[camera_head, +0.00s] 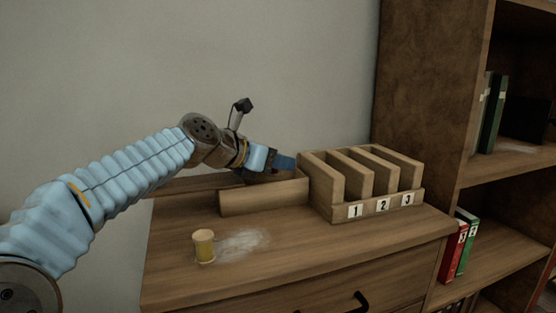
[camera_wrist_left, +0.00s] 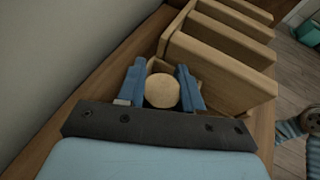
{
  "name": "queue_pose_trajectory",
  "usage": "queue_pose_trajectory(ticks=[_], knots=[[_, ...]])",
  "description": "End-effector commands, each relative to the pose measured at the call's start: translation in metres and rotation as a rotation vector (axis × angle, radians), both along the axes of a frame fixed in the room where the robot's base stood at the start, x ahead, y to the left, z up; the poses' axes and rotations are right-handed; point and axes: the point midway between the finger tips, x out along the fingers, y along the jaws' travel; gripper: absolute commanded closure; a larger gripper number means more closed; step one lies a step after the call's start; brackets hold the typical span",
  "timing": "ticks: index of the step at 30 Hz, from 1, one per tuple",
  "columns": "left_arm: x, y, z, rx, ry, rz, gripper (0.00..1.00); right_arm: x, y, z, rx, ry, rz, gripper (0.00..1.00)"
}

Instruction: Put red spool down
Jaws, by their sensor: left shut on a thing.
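My left gripper (camera_head: 284,163) reaches over the open wooden tray (camera_head: 262,198) on the dresser, close to the left side of the numbered rack. In the left wrist view my left gripper (camera_wrist_left: 160,72) has its two blue fingers on either side of a round, pale wooden end (camera_wrist_left: 162,91), and it is shut on it. This looks like the end of the red spool; no red shows from here. In the head view the held spool is hidden, and I cannot tell whether it touches the tray floor. My right gripper is not in view.
A wooden rack (camera_head: 340,208) with slots labelled 1, 2, 3 stands right of the tray. A yellow spool (camera_head: 204,247) stands upright at the dresser's front left, beside a pale dusty patch (camera_head: 243,241). The dresser top (camera_head: 300,245) in front is clear. A bookcase (camera_head: 425,90) stands at right.

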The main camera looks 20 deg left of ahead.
Motion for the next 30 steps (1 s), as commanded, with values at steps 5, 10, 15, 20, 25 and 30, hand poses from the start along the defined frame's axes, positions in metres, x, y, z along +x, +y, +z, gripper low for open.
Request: queue_pose_trajectory(ticks=[5,10,15,20,25,30], knots=[[0.0,0.0,-0.006,-0.001,0.001,0.0,0.93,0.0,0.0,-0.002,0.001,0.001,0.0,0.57],[0.0,0.0,-0.006,0.0,0.0,-0.001,0.59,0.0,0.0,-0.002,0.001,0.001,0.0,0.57],[0.0,0.0,-0.007,0.001,0.001,0.0,0.4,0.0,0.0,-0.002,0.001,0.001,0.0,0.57],[0.0,0.0,-0.006,0.001,0.001,0.0,0.4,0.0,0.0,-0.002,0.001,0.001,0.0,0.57],[0.0,0.0,0.006,0.002,-0.001,-0.001,0.4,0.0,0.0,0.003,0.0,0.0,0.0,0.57],[-0.027,0.018,0.022,-0.003,-0.003,0.0,0.4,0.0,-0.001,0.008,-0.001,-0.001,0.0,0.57]])
